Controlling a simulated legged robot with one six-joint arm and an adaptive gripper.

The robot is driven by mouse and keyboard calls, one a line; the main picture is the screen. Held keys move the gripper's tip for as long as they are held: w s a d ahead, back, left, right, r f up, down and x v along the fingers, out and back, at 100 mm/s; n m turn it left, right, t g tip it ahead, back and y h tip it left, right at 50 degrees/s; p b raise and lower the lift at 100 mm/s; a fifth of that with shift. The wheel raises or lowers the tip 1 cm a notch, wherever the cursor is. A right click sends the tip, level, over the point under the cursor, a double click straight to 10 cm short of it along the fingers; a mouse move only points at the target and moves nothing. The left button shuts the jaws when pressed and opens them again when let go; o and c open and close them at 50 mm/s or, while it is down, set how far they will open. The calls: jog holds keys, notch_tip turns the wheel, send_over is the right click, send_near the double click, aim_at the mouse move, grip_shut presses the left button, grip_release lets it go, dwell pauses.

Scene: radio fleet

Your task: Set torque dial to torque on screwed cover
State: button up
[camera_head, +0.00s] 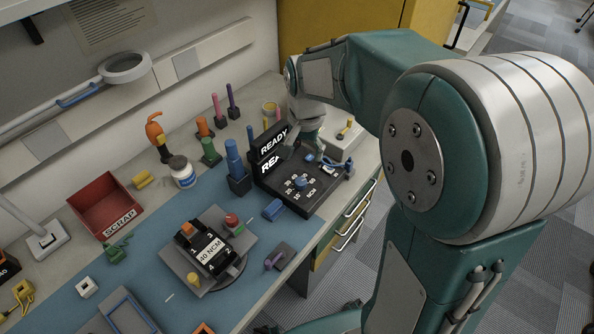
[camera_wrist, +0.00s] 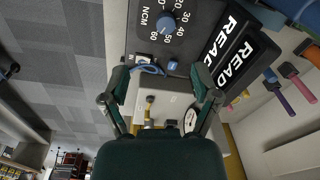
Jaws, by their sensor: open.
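The blue torque dial (camera_head: 301,183) sits on a black control box (camera_head: 322,198) with white numbers and NCM around it. It also shows at the top of the wrist view (camera_wrist: 166,22), with 30, 40, 50 and 60 readable nearby; its pointer setting is unclear. The dark cover (camera_head: 205,250) is labelled 40 NCM and lies on a grey fixture on the blue mat. My gripper (camera_wrist: 158,78) is open and empty, its fingers apart at the box's edge beside a blue cable, short of the dial. In the head view the fingertips are partly hard to make out.
Two READY displays (camera_head: 271,142) stand at the back of the box. A blue holder (camera_head: 238,178) stands left of it, and a blue block (camera_head: 273,210) lies in front. A red SCRAP bin (camera_head: 106,205) is at left. A light tray with a gauge (camera_wrist: 176,108) is beside the box.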

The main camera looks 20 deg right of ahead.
aim_at(300, 181)
jog(key=shift+m+g, duration=0.3)
jog(key=shift+m, duration=0.2)
jog(key=f, duration=0.4)
jog(key=w+f, duration=0.1)
jog(key=f, duration=0.4)
jog(key=w+f, duration=0.1)
jog(key=f, duration=0.3)
jog(key=shift+w+f, duration=0.2)
jog(key=shift+f, duration=0.1)
grip_shut()
